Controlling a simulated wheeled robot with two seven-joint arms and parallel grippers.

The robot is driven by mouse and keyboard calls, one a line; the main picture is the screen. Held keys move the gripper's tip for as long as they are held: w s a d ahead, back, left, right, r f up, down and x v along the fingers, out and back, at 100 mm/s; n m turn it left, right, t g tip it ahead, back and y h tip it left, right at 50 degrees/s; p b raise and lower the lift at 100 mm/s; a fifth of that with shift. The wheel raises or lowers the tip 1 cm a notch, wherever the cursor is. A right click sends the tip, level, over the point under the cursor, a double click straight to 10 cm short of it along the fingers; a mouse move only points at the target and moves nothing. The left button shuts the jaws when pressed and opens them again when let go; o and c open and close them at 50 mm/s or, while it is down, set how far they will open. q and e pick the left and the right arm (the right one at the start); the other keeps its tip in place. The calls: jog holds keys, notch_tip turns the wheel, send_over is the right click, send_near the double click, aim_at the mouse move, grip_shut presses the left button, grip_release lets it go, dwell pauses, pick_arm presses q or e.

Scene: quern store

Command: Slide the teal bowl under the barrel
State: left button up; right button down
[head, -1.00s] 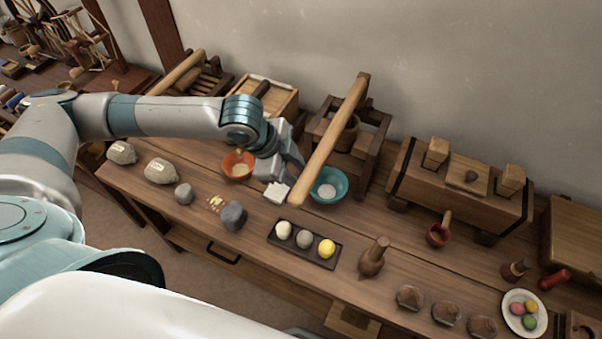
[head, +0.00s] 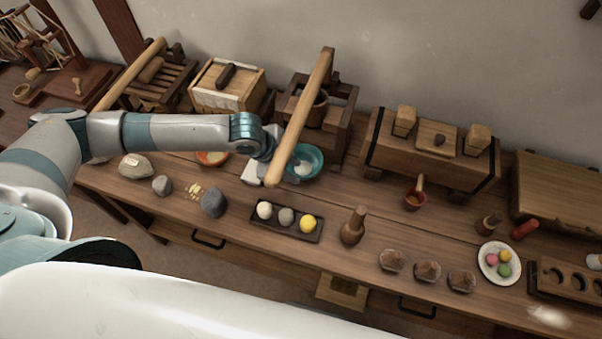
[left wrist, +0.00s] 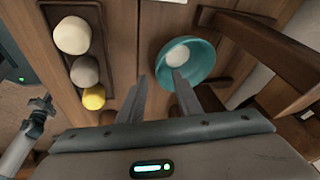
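The teal bowl (head: 313,172), with something pale inside, stands on the bench in front of a wooden lever frame. The bowl also shows in the left wrist view (left wrist: 205,57). A small round wooden tub (head: 317,112) inside that frame looks most like the barrel; I cannot be sure. My left gripper (head: 257,172) is just left of the bowl, partly hidden by the lever. In the left wrist view, its fingers (left wrist: 160,83) are apart with nothing between them; the right fingertip overlaps the bowl's near-left edge, contact unclear. My right gripper is not in view.
The long wooden lever (head: 305,115) slants over the bowl's left side. A dark tray (head: 286,228) with three balls lies in front. An orange bowl (head: 212,158) is partly behind my left arm. A banded wooden chest (head: 378,150) stands to the right.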

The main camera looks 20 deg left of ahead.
aim_at(303, 164)
pick_arm(q)
jog(key=shift+p+x, duration=0.35)
jog(key=shift+x, duration=2.7)
grip_shut()
